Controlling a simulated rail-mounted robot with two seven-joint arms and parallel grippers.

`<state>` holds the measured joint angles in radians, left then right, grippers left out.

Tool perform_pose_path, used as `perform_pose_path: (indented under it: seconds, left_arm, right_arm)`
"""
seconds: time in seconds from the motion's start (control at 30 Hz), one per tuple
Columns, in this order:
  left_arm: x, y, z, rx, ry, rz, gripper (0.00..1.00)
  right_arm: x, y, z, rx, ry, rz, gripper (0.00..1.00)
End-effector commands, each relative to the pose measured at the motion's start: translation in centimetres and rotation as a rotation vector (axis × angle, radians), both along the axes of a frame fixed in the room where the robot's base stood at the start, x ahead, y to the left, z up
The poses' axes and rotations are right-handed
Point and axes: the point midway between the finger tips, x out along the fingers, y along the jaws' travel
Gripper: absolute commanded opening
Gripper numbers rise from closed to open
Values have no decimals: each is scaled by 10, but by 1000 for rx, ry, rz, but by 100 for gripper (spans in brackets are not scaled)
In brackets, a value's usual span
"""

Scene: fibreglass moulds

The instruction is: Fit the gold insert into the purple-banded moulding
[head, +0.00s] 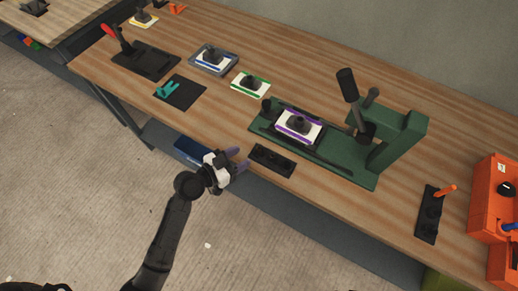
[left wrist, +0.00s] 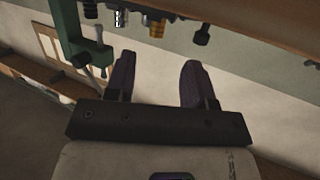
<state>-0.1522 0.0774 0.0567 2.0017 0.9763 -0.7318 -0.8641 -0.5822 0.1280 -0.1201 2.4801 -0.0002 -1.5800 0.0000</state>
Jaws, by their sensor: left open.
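The purple-banded moulding (head: 285,130), white with a dark raised centre, lies on the green press base (head: 360,178). My left gripper (head: 240,159) is open with nothing between its purple fingers. The fingers also show apart in the left wrist view (left wrist: 158,77). Beyond them hangs a row of small fittings, among them a gold insert (left wrist: 157,28) beside silver and dark ones. In the head view the insert's colour is too small to tell. My right gripper is not in view.
A green-banded moulding (head: 237,85) and a blue-banded one (head: 202,62) in a grey tray lie farther left. The press column and its black lever (head: 347,85) rise right of the moulding. A black mat (head: 185,97) holds a teal tool.

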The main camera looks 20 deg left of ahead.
Motion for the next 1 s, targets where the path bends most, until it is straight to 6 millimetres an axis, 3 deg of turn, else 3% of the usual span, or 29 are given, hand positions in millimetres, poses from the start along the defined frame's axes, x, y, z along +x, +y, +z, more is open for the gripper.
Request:
perform_pose_path:
  seconds: [0.27, 0.6, 0.93, 1.0]
  left_arm:
    - [12, -9, -2, -4, -1, 0, 49]
    - [43, -31, -9, -1, 1, -1, 49]
    - [48, -34, -10, 0, 1, -1, 49]
    - [48, -34, -10, 0, 1, -1, 44]
  right_arm:
    - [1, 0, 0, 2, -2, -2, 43]
    - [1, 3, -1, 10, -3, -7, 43]
    - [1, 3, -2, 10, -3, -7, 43]
    - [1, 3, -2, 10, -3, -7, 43]
